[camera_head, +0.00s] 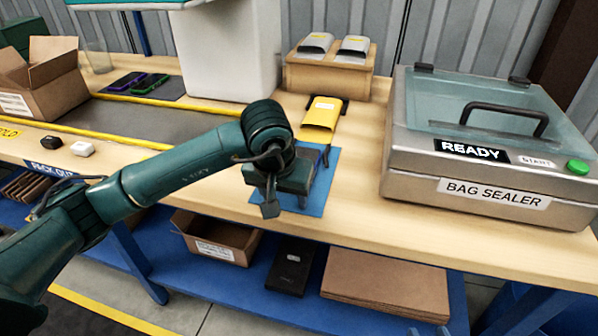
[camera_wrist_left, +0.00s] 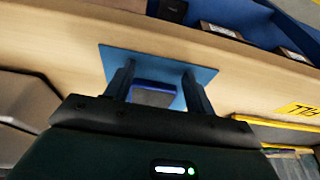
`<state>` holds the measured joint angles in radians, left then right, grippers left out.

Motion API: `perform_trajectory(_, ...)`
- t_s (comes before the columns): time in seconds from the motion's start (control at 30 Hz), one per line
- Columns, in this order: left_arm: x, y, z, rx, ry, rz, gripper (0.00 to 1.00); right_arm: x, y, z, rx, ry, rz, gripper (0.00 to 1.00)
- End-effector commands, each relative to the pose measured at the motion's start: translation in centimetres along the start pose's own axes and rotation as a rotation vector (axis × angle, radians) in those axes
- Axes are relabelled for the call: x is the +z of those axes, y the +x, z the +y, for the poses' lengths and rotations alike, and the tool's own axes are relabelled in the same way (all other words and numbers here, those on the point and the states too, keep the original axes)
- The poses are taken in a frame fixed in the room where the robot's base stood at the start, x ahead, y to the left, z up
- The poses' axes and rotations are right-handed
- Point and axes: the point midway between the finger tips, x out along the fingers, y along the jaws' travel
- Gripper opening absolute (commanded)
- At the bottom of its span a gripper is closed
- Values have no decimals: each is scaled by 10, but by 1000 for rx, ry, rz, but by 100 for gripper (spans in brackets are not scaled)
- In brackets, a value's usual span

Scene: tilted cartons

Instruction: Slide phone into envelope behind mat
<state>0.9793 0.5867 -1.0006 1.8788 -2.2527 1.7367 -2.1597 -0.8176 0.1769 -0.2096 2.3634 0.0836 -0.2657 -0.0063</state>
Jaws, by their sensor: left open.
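My left gripper (camera_head: 287,199) is over the blue mat (camera_head: 328,163) near the table's front edge, fingers pointing down. In the left wrist view the open left gripper (camera_wrist_left: 160,80) has one finger on each side of a grey phone with a blue edge (camera_wrist_left: 154,97). The phone lies on the blue mat (camera_wrist_left: 116,58); I cannot tell whether the fingers touch it. My right gripper is not in view.
The bag sealer (camera_head: 490,150) stands to the right. A wooden rack (camera_head: 328,77) with grey pouches is behind the envelope. A white bin (camera_head: 228,55) stands back left. Purple and green phones (camera_head: 137,83) lie farther left, near an open carton (camera_head: 45,82). Bare tabletop separates mat and sealer.

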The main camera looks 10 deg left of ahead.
Motion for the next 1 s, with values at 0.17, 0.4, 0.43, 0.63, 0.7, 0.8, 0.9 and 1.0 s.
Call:
perform_trajectory(0.17,0,0,0,0,0,-1,55,1,-2,0,-1,-3,-7,36)
perform_trajectory(0.4,0,0,0,0,0,-1,55,3,-2,0,-1,-4,-11,36)
perform_trajectory(0.43,0,-1,0,0,0,0,55,3,-2,0,-1,-4,-11,36)
perform_trajectory(0.63,-1,-3,0,-1,1,0,55,6,-1,1,-1,-4,-13,36)
perform_trajectory(0.7,-1,-4,0,-1,1,0,55,6,-1,1,-1,-3,-14,36)
perform_trajectory(0.8,-1,-4,0,-1,1,-1,55,6,0,1,-1,-4,-14,36)
perform_trajectory(0.9,-1,-4,0,-1,1,-1,55,5,0,1,-1,-4,-11,36)
perform_trajectory(1.0,-1,-4,0,0,0,-1,55,4,1,1,0,-3,-7,36)
